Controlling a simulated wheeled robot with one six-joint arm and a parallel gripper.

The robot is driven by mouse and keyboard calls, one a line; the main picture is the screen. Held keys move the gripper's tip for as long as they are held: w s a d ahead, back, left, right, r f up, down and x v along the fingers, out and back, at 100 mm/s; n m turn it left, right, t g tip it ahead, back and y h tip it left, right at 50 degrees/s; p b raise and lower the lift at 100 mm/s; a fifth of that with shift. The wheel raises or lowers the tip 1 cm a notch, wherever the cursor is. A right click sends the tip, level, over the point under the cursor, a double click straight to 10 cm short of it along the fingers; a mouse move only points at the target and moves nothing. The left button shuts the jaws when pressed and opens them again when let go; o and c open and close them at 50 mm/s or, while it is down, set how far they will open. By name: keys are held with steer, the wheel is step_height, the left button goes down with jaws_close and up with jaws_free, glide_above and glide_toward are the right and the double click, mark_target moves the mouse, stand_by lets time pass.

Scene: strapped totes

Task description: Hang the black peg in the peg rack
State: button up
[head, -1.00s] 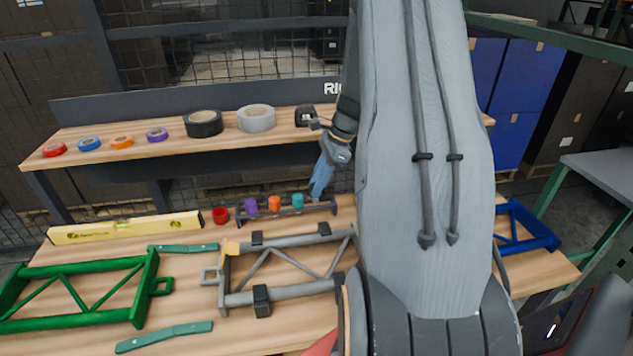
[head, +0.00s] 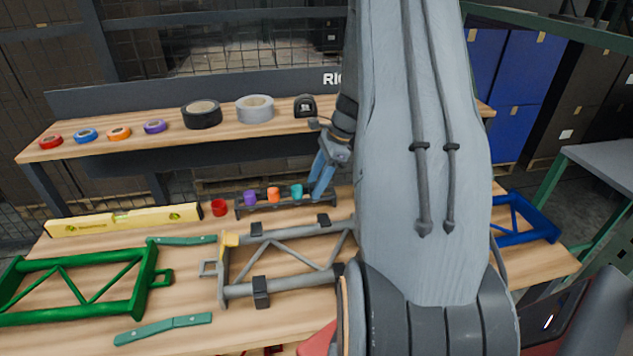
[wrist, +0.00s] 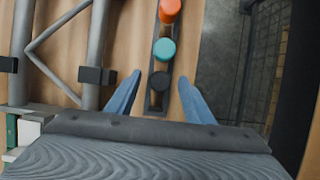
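The peg rack (head: 262,209) is a dark narrow bar on the workbench, holding a purple peg (head: 250,198), an orange peg (head: 273,195) and a teal peg (head: 297,191) in a row. In the wrist view, the black peg (wrist: 160,81) sits in the rack beside the teal peg (wrist: 164,49). My gripper (wrist: 159,76) is open, with one blue finger on each side of the black peg and a visible gap to each. In the head view my gripper (head: 321,188) points down at the rack's right end, where the black peg cannot be made out.
A red round piece (head: 219,207) stands left of the rack. A grey frame (head: 290,290) lies in front of it, with a green frame (head: 75,315) and yellow level (head: 125,220) to the left. A shelf with tape rolls (head: 202,114) is behind.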

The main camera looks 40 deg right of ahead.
steer(key=b+v, duration=0.1)
steer(key=v, duration=0.6)
steer(key=shift+d+r+b, duration=0.15)
steer(key=shift+r+b, duration=0.2)
